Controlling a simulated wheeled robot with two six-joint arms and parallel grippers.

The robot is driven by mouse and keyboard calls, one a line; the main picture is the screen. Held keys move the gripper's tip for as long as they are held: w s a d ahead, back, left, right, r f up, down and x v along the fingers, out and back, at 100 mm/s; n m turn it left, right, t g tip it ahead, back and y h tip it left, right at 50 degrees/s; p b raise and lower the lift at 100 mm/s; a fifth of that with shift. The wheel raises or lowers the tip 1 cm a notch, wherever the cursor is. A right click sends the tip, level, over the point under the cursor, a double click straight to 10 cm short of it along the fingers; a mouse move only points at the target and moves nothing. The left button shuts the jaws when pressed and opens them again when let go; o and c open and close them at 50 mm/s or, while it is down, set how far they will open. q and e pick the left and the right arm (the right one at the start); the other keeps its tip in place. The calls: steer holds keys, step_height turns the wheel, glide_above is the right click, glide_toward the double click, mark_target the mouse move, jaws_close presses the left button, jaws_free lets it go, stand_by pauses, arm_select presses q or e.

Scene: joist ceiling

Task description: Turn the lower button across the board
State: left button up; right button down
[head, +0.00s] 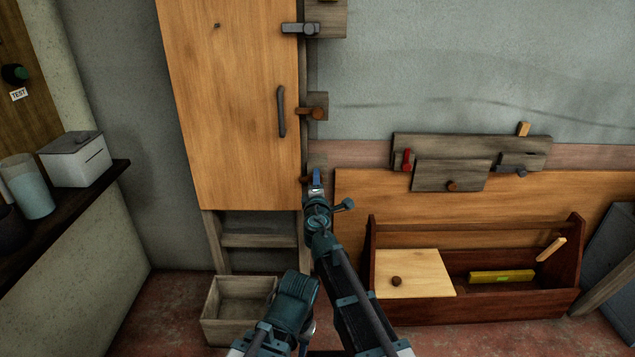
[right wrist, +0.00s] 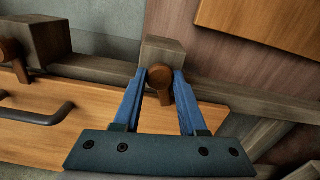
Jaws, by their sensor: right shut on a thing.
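The orange-brown wooden board (head: 232,110), with a dark handle (head: 282,111), stands upright at the left of centre; its edge also shows in the right wrist view (right wrist: 105,122). The lower button (right wrist: 160,82) is a small brown turn piece on a grey wooden block (right wrist: 163,52). Its free end points toward the board and appears to overlap the board's edge. My right gripper (right wrist: 158,88) has its blue fingers on either side of the button, shut on it. In the head view, my right gripper (head: 316,178) hides most of it. My left gripper is not in view.
A brown middle button (head: 313,113) and a grey upper button (head: 300,29) reach over the board's right edge. A toolbox (head: 480,310) stands at the right, and an open wooden box (head: 240,333) below the board. A shelf (head: 60,222) is at the left.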

steer(key=shift+m, duration=2.1)
steer(key=shift+c, duration=2.3)
jaws_free()
steer(key=shift+s, duration=0.1)
